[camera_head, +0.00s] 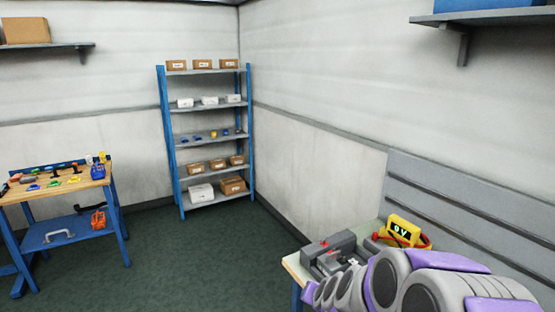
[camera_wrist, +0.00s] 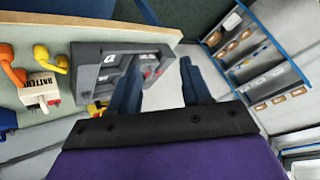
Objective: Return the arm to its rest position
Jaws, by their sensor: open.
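My gripper (camera_wrist: 163,84) shows in the wrist view with its two dark blue fingers apart and nothing between them. It is beside a dark grey tray-like device (camera_wrist: 112,70) on the workbench, and one finger overlaps that device in the picture. I cannot tell whether they touch. In the head view my purple and grey arm reaches across the lower right, over the workbench (camera_head: 292,262). The gripper itself is not clearly visible there.
The grey device (camera_head: 335,252) and a yellow meter reading "0V" (camera_head: 402,231) are close to my arm. A white battery (camera_wrist: 42,88) lies near orange and yellow leads. A blue shelf rack (camera_head: 208,136) and tool table (camera_head: 60,184) stand farther off. The green floor between is clear.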

